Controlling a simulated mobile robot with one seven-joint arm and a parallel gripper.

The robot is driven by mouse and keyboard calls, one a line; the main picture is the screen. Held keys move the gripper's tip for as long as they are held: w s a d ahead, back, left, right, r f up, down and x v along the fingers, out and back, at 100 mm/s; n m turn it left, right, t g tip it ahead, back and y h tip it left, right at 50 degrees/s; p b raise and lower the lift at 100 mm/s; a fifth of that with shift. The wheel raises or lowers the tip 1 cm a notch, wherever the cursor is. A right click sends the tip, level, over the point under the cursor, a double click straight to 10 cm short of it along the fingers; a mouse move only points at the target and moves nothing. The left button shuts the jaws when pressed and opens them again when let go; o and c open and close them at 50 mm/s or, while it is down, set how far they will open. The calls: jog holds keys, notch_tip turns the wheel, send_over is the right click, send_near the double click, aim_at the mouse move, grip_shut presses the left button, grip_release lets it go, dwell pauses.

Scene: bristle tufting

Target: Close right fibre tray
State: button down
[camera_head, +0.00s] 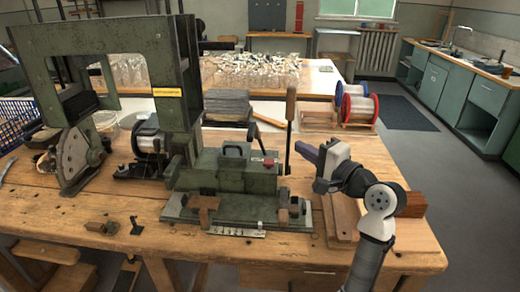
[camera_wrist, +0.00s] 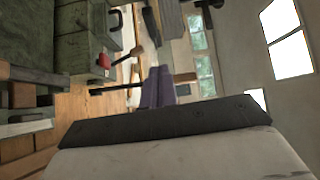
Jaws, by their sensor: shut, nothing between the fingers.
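No part is clearly marked as the right fibre tray, and I cannot tell which part it is or whether it stands open. The green tufting machine (camera_head: 222,176) sits on the wooden bench, with a small black handle and a red knob (camera_head: 268,162) on its body. The red knob also shows in the wrist view (camera_wrist: 104,61). A flat wooden piece (camera_head: 343,216) lies right of the machine, partly hidden by my arm. My gripper (camera_head: 314,153) is shut and empty, raised above the bench to the right of the machine. Its fingers (camera_wrist: 157,88) point toward the room in the wrist view.
An upright lever with a wooden handle (camera_head: 290,104) stands between the machine and my gripper. Wire spools (camera_head: 358,107) stand on a wooden holder behind. A wooden block (camera_head: 411,199) lies beside my wrist. The bench's front right corner (camera_head: 420,258) is bare.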

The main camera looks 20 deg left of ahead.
jog(key=w+a+f+p, duration=0.1)
jog(key=w+a+p, duration=0.2)
jog(key=a, duration=0.8)
jog(key=shift+w+p, duration=0.15)
jog(key=shift+p, duration=0.15)
jog(key=shift+a, duration=0.1)
jog(key=s+a+p, duration=0.4)
jog(key=a+p, duration=0.1)
jog(key=a, duration=0.9)
jog(key=shift+s+a, duration=0.1)
jog(key=shift+s, duration=0.05)
jog(key=shift+g, duration=0.4)
